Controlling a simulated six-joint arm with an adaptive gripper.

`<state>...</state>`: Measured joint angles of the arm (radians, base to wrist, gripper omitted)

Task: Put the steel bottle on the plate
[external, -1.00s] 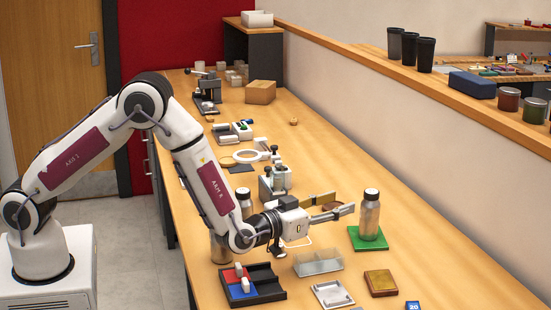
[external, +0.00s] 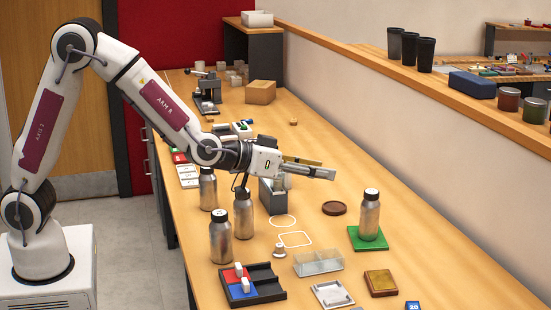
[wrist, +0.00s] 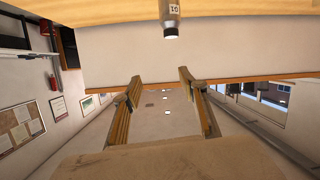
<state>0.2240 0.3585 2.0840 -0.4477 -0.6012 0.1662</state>
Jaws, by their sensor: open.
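A steel bottle (external: 369,218) with a black cap stands upright on the green square plate (external: 355,244) at the right of the bench. My gripper (external: 328,167) is open and empty, up and to the left of that bottle, clear of it. In the wrist view, my two fingers (wrist: 160,76) are spread with nothing between them. A capped steel bottle (wrist: 170,18) shows upside down at the top edge of that view, beyond the fingers; its upper part is cut off. Other steel bottles stand on the left of the bench, one in front (external: 220,238).
A brown round dish (external: 335,208) lies left of the green plate. A ledge (external: 450,108) runs along the right.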

